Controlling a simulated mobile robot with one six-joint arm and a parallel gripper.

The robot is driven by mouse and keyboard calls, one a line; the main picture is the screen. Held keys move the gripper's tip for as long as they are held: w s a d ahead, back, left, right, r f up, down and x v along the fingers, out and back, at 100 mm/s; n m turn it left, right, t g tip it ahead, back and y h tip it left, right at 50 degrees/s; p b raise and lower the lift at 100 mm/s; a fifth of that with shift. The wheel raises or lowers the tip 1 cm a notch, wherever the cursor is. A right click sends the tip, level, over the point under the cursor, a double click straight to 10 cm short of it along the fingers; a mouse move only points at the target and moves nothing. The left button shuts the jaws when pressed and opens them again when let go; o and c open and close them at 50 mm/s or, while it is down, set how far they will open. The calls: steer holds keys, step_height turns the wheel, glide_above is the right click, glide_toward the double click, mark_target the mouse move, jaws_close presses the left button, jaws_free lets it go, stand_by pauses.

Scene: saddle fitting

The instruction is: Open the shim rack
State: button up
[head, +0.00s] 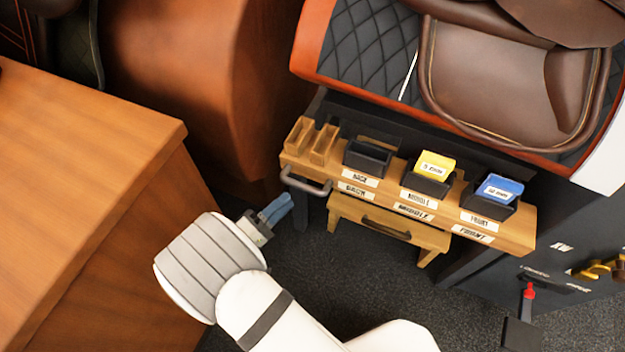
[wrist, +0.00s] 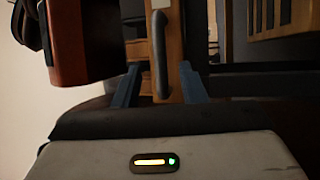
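The shim rack (head: 392,190) is a wooden shelf under the quilted saddle display, with a grey bar handle (head: 308,186) at its left end. Three black bins on it are labelled BACK, MIDDLE and FRONT. The back bin (head: 367,158) shows no shim; a yellow shim (head: 435,164) stands in the middle bin and a blue shim (head: 499,188) in the front one. My gripper (head: 284,204) is just left of and below the handle. In the wrist view my gripper (wrist: 159,70) is open, with the handle (wrist: 159,45) lined up between its blue fingers; contact cannot be told.
A small wooden drawer (head: 388,222) with a dark handle is below the rack. A wooden desk (head: 80,170) stands at the left. A red-knobbed lever (head: 528,292) and brass fittings (head: 597,270) are at lower right. Dark carpet between desk and rack is clear.

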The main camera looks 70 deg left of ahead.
mark_target(301, 184)
steer(key=shift+a+b+x, duration=0.15)
steer(key=shift+b+x, duration=0.35)
steer(key=shift+x, duration=1.2)
steer(key=shift+a+b+x, duration=0.1)
steer(key=shift+b+x, duration=0.4)
steer(key=shift+x, duration=1.2)
steer(key=shift+s, duration=0.1)
jaws_close()
